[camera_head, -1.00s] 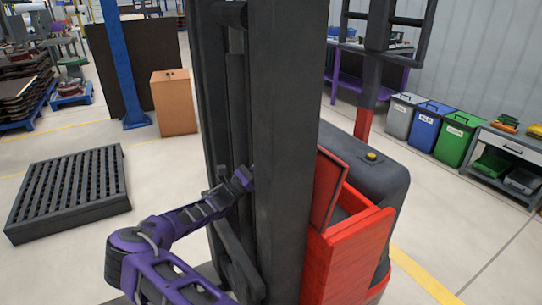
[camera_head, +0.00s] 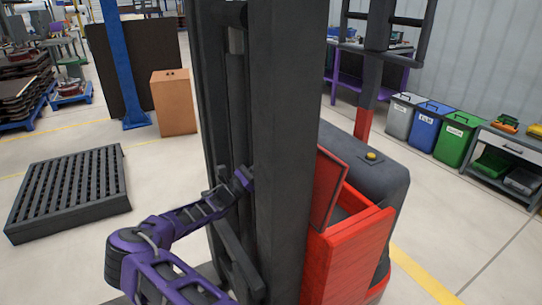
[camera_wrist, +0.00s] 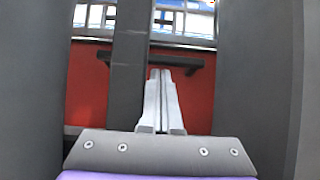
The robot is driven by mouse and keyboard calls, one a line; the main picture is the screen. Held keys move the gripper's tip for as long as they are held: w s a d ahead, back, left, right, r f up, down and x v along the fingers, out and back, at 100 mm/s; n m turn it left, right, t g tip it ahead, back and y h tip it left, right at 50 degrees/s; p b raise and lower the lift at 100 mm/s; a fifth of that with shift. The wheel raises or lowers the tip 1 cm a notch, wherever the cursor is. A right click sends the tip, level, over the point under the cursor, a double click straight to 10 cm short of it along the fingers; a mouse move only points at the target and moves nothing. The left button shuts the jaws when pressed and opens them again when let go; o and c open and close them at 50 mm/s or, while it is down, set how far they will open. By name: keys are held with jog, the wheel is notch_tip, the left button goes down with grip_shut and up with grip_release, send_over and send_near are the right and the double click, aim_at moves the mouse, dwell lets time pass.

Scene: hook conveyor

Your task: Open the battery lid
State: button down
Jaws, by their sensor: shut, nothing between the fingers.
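The red battery lid (camera_head: 328,188) stands raised and tilted over an open compartment in the red forklift body (camera_head: 345,250), behind the mast. My gripper (camera_wrist: 164,74) shows in the wrist view with its two pale fingers shut together and empty. They point at a red surface (camera_wrist: 196,88) with a dark horizontal bar (camera_wrist: 185,62) across it. I cannot tell whether the fingertips touch the bar. In the head view my purple arm reaches into the mast, and the mast hides the gripper.
The thick dark mast (camera_head: 288,150) stands close around my arm. In the wrist view, grey uprights (camera_wrist: 128,70) flank the fingers. A slatted dark pallet (camera_head: 70,192) lies on the left floor. A brown box (camera_head: 173,102) stands behind. Bins (camera_head: 425,122) line the right wall.

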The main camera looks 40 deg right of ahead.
jog(key=v, duration=1.7)
jog(key=shift+b, duration=0.35)
